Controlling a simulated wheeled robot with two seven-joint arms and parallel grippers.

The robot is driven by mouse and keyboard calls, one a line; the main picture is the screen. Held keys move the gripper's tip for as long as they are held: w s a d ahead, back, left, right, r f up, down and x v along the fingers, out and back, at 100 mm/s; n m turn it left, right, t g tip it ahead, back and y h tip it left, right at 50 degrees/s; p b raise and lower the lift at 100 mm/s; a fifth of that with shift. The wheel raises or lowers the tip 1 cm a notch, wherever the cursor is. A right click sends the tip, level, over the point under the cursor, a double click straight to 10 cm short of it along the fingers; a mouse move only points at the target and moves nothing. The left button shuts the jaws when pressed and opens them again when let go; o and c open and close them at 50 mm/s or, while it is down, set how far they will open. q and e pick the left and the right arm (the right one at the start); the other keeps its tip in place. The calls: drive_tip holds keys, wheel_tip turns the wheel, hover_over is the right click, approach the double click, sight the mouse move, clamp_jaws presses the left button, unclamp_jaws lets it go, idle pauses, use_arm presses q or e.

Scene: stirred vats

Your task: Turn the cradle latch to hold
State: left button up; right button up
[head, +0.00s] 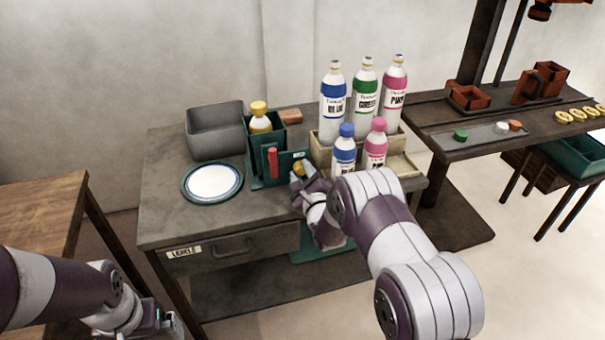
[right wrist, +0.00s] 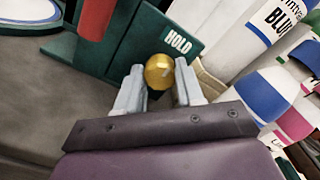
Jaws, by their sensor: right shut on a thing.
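The dark green cradle (head: 256,164) stands on the grey bench and holds a bottle with a yellow cap (head: 259,113). A red upright bar (head: 272,160) is on its front; it also shows in the right wrist view (right wrist: 97,18). A green plate with a white HOLD label (right wrist: 178,41) is beside it. A round gold knob (head: 299,168) is at the plate, just below the label in the right wrist view (right wrist: 160,72). My right gripper (right wrist: 160,80) is shut on the knob, a finger on each side. My left gripper (head: 155,325) is low at the left, its fingers unclear.
A grey bin (head: 215,130) and a round plate (head: 212,182) are left of the cradle. Blue, green and pink labelled bottles (head: 333,105) stand close to the right in a beige rack (head: 402,164). A drawer marked LABELS (head: 232,247) is below.

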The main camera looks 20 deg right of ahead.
drive_tip(key=o, duration=1)
drive_tip(key=shift+o, duration=0.2)
drive_tip(key=s+p, duration=0.1)
drive_tip(key=s, duration=1.1)
drive_tip(key=shift+s+d, duration=0.2)
drive_tip(key=shift+s, duration=0.15)
